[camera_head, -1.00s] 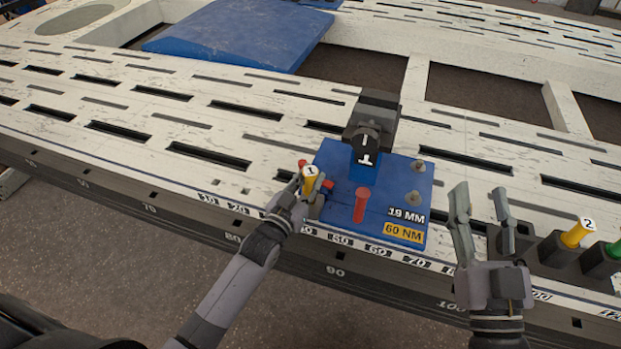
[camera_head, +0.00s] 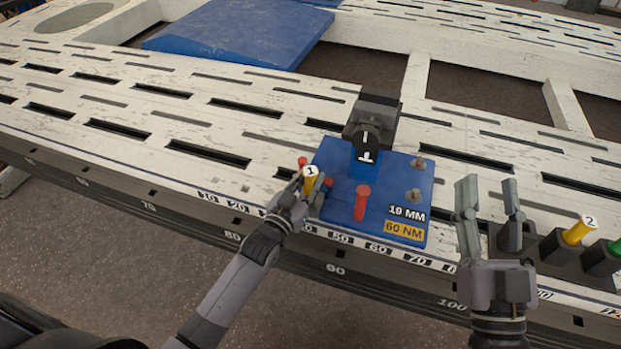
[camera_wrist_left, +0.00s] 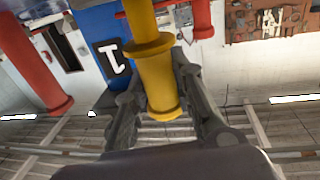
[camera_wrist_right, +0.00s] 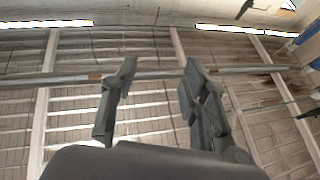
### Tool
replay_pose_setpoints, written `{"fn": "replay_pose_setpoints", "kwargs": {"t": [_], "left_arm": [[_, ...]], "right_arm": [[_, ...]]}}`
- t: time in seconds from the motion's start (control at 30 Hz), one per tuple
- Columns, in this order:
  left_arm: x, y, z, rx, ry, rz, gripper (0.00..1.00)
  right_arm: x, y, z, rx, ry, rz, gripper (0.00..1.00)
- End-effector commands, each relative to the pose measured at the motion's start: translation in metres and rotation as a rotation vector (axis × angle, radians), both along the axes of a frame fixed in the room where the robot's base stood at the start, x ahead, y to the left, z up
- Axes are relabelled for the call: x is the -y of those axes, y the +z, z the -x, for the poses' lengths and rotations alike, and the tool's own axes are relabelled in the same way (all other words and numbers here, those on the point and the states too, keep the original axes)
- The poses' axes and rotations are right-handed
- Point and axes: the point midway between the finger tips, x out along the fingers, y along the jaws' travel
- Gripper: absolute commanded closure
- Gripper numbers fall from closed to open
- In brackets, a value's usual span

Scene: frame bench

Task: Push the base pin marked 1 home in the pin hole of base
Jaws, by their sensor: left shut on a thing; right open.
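The base pin marked 1 (camera_head: 310,178) is yellow with a white cap and stands roughly upright at the left edge of the blue base (camera_head: 385,185). My left gripper (camera_head: 303,195) is shut on it; the left wrist view also shows the yellow pin (camera_wrist_left: 157,75) between the fingers. The pin's lower end and its hole are hidden by the gripper, so I cannot tell how deep it sits. My right gripper (camera_head: 490,205) is open and empty, right of the base; its fingers also show apart in the right wrist view (camera_wrist_right: 155,90).
A red pin (camera_head: 361,203) stands on the base, with a black clamp (camera_head: 372,120) behind. A yellow pin marked 2 (camera_head: 578,231) and a green pin (camera_head: 613,249) stand in dark holders at the right. The slotted white bench (camera_head: 130,150) is clear at left.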

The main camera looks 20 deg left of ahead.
Motion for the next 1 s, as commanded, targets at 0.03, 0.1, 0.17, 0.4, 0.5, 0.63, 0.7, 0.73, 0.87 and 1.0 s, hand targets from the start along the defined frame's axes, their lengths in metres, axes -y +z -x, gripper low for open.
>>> {"fn": "replay_pose_setpoints", "kwargs": {"t": [0.03,0.1,0.17,0.4,0.5,0.63,0.7,0.73,0.87,1.0], "left_arm": [[0.000,0.000,0.000,0.003,0.000,0.001,1.00],[0.000,0.000,0.000,0.003,0.000,0.001,1.00],[0.000,-0.001,0.000,0.003,0.000,0.001,1.00],[0.000,-0.003,0.000,0.003,0.000,0.001,1.00],[0.000,-0.004,0.000,0.003,0.000,0.001,1.00],[0.000,-0.005,0.000,0.003,0.000,0.001,1.00],[0.000,-0.006,0.000,0.003,0.000,0.001,1.00],[0.000,-0.006,0.000,0.003,0.000,0.001,1.00],[0.000,-0.007,0.000,0.003,0.000,0.001,1.00],[0.000,-0.008,0.000,0.003,0.000,0.001,1.00]], "right_arm": [[0.000,0.001,0.001,0.007,0.000,-0.003,0.59],[0.000,0.003,0.002,0.019,0.001,-0.006,0.59],[0.000,0.004,0.002,0.025,0.001,-0.007,0.59],[0.000,0.009,0.005,0.057,0.002,-0.016,0.59],[0.000,0.011,0.007,0.070,0.004,-0.020,0.59],[0.001,0.014,0.008,0.089,0.004,-0.025,0.59],[0.001,0.015,0.009,0.096,0.005,-0.028,0.59],[0.001,0.016,0.010,0.101,0.005,-0.029,0.59],[0.001,0.019,0.012,0.121,0.006,-0.034,0.59],[0.001,0.022,0.014,0.141,0.007,-0.039,0.59]]}}
